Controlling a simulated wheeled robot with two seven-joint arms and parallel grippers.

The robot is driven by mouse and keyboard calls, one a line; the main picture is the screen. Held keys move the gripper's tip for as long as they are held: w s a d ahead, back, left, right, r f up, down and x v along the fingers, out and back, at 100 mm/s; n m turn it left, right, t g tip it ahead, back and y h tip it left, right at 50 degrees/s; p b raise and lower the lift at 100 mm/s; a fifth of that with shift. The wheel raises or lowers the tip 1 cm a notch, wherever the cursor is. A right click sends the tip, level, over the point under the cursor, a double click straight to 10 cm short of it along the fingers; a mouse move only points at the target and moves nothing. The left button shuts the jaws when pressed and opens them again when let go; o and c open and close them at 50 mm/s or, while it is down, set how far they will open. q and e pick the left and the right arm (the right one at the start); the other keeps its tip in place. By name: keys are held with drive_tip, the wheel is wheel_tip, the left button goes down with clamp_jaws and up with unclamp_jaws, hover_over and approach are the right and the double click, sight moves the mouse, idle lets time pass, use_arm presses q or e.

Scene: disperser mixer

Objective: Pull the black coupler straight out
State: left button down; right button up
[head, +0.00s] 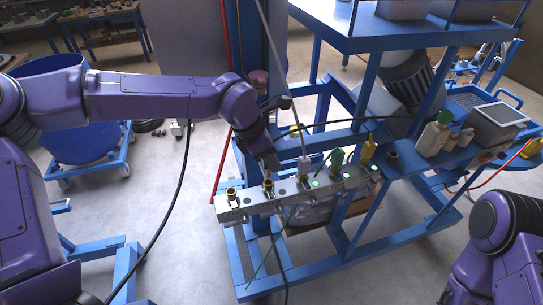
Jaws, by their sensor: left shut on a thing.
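A metal manifold bar (232,214) with a row of ports and fittings runs across the middle of the blue frame. My left gripper (271,166) reaches down to its left part from above and is shut on the black coupler, which is small and mostly hidden by the fingers. A brass fitting (268,186) shows just below the fingertips. I cannot tell whether the coupler is still seated. A black hose (340,122) runs from near the gripper to the right. My right gripper is out of view; only my right arm shows at the lower right.
Other brass (231,193), white (304,164), green (337,158) and yellow (367,149) fittings stand close along the bar. A red pole (221,165) and a blue column rise behind. Bottles (434,134) stand on the shelf at right. Open floor lies left.

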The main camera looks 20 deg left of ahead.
use_arm(q)
drive_tip(key=shift+r, duration=0.3)
wheel_tip(320, 180, up, 2)
drive_tip(key=shift+r+p, duration=0.2)
drive_tip(key=shift+p, duration=1)
drive_tip(key=shift+r, duration=0.8)
